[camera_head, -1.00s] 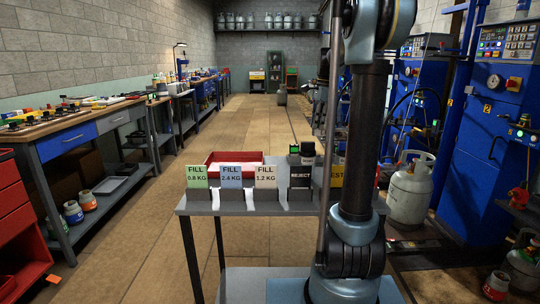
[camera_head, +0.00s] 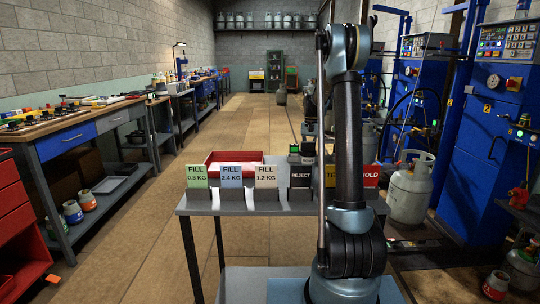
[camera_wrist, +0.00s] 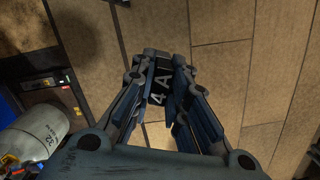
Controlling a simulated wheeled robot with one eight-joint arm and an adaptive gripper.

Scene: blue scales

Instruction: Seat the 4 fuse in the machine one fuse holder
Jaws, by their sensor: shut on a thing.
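My gripper (camera_wrist: 168,72) shows in the wrist view, its two dark blue fingers closed around a small dark piece with white "4A" lettering, the 4 fuse (camera_wrist: 160,88). The fingers hide much of the fuse. They hang over bare brown floor, and nothing touches the fuse from below. In the head view my arm stands upright right of centre, and the gripper is out of that picture.
A grey table (camera_head: 258,207) with a row of label signs and a red tray (camera_head: 233,158) stands before me. A grey gas cylinder (camera_head: 410,190) stands right; a cylinder (camera_wrist: 38,135) also shows in the wrist view. A workbench (camera_head: 75,135) lines the left.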

